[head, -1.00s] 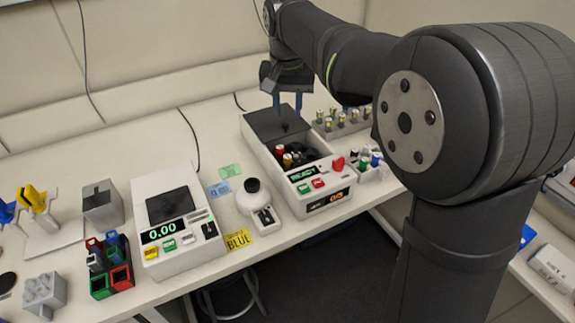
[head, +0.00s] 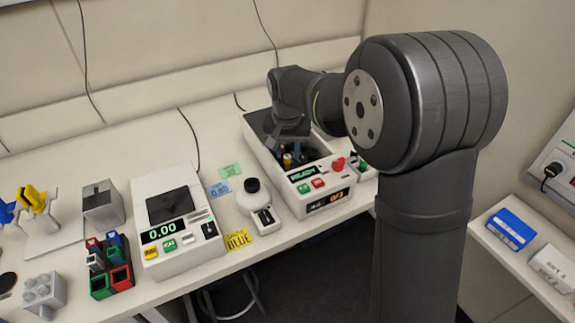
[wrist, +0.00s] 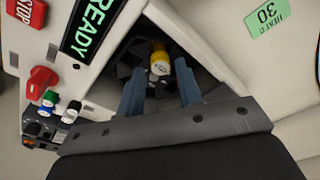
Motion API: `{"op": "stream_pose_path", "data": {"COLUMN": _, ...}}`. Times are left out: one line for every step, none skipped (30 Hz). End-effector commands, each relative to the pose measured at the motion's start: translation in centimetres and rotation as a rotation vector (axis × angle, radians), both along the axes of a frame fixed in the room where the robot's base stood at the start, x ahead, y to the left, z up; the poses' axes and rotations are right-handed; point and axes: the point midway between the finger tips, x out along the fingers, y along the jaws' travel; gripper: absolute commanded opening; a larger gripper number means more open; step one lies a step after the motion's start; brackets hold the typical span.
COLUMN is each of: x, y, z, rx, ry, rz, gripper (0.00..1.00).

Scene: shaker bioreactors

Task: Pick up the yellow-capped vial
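The yellow-capped vial (wrist: 160,60) stands in the dark well of a white machine (wrist: 103,70) whose green display reads READY. In the head view the yellow cap (head: 287,160) shows just below my gripper (head: 290,150). In the wrist view my gripper (wrist: 160,80) has its two blue fingers apart, one on each side of the vial's line. The cap lies near the fingertips with gaps showing on both sides. I cannot tell whether the fingers reach down past the cap. Much of the well is hidden by my wrist in the head view.
A red knob (head: 338,164) and front buttons sit on the machine's panel. Small capped vials (wrist: 60,108) stand beside it. Walls of the well are close around the fingers.

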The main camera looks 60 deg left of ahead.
Motion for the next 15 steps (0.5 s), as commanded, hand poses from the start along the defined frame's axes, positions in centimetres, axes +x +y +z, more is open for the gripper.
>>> {"op": "stream_pose_path", "data": {"x": -0.1, "y": 0.0, "z": -0.9, "rx": -0.004, "ry": 0.0, "rz": 0.001, "gripper": 0.32}}
{"op": "stream_pose_path", "data": {"x": -0.1, "y": 0.1, "z": -1.4, "rx": -0.003, "ry": 0.001, "rz": 0.001, "gripper": 0.32}}
{"op": "stream_pose_path", "data": {"x": 0.0, "y": 0.2, "z": -1.9, "rx": -0.001, "ry": 0.0, "rz": 0.0, "gripper": 0.32}}
{"op": "stream_pose_path", "data": {"x": 0.0, "y": 0.2, "z": -2.2, "rx": -0.001, "ry": 0.0, "rz": 0.0, "gripper": 0.32}}
{"op": "stream_pose_path", "data": {"x": 0.1, "y": 0.2, "z": -2.5, "rx": -0.001, "ry": -0.001, "rz": 0.0, "gripper": 0.32}}
{"op": "stream_pose_path", "data": {"x": 0.1, "y": 0.3, "z": -2.8, "rx": 0.0, "ry": -0.001, "rz": 0.0, "gripper": 0.32}}
{"op": "stream_pose_path", "data": {"x": 0.1, "y": 0.3, "z": -2.9, "rx": 0.001, "ry": -0.002, "rz": 0.0, "gripper": 0.32}}
{"op": "stream_pose_path", "data": {"x": 0.1, "y": 0.3, "z": -3.0, "rx": 0.002, "ry": -0.002, "rz": 0.0, "gripper": 0.32}}
{"op": "stream_pose_path", "data": {"x": 0.1, "y": 0.3, "z": -3.1, "rx": 0.002, "ry": -0.002, "rz": 0.0, "gripper": 0.32}}
{"op": "stream_pose_path", "data": {"x": 0.1, "y": 0.3, "z": -3.1, "rx": 0.002, "ry": -0.002, "rz": 0.0, "gripper": 0.32}}
{"op": "stream_pose_path", "data": {"x": 0.1, "y": 0.3, "z": -3.1, "rx": 0.003, "ry": -0.002, "rz": 0.0, "gripper": 0.32}}
{"op": "stream_pose_path", "data": {"x": 0.1, "y": 0.3, "z": -3.1, "rx": 0.003, "ry": -0.002, "rz": 0.0, "gripper": 0.32}}
{"op": "stream_pose_path", "data": {"x": 0.1, "y": 0.3, "z": -3.1, "rx": 0.002, "ry": -0.002, "rz": 0.0, "gripper": 0.32}}
{"op": "stream_pose_path", "data": {"x": 0.1, "y": 0.3, "z": -3.1, "rx": 0.002, "ry": -0.002, "rz": 0.0, "gripper": 0.32}}
{"op": "stream_pose_path", "data": {"x": 0.1, "y": 0.3, "z": -3.1, "rx": 0.002, "ry": -0.002, "rz": 0.0, "gripper": 0.26}}
